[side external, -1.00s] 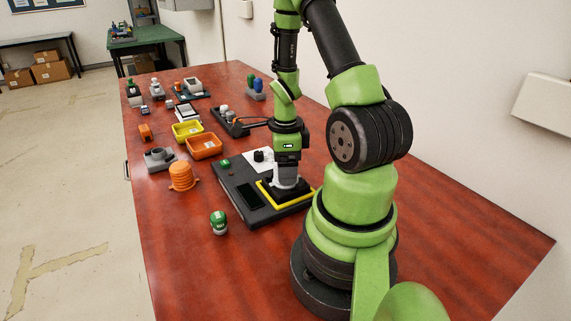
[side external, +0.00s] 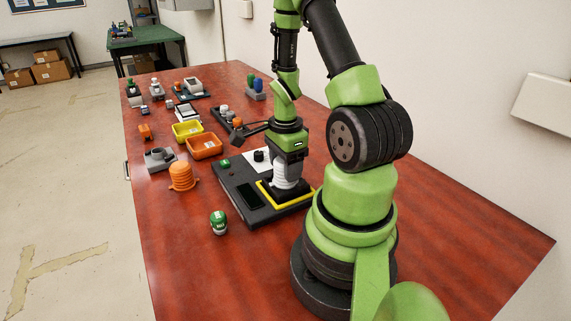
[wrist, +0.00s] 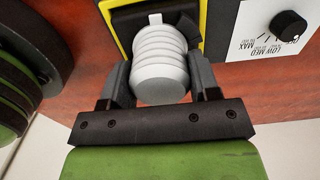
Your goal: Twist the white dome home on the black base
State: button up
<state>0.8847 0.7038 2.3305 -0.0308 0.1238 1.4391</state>
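The white dome (wrist: 162,75) is a ridged, rounded piece standing upright on the black base (side external: 268,187); it also shows in the side view (side external: 286,177). The black base shows at the top of the wrist view (wrist: 125,20), inside a yellow border. My gripper (wrist: 160,80) points down over the dome, one dark finger on each side and close against it, shut on it. A small white tab shows at the dome's lower edge. How the dome seats in the base is partly hidden.
The base sits on a dark panel (side external: 231,192) with a white dial card (wrist: 265,35) and black knob (wrist: 290,25) close by. A green-and-white jar (side external: 219,223) and an orange ridged dome (side external: 182,176) stand left. Orange (side external: 205,146) and yellow (side external: 187,130) trays lie beyond.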

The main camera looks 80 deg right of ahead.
jog(key=shift+m, duration=1.2)
jog(key=shift+m, duration=1.2)
jog(key=shift+m, duration=1.2)
jog(key=shift+m, duration=1.2)
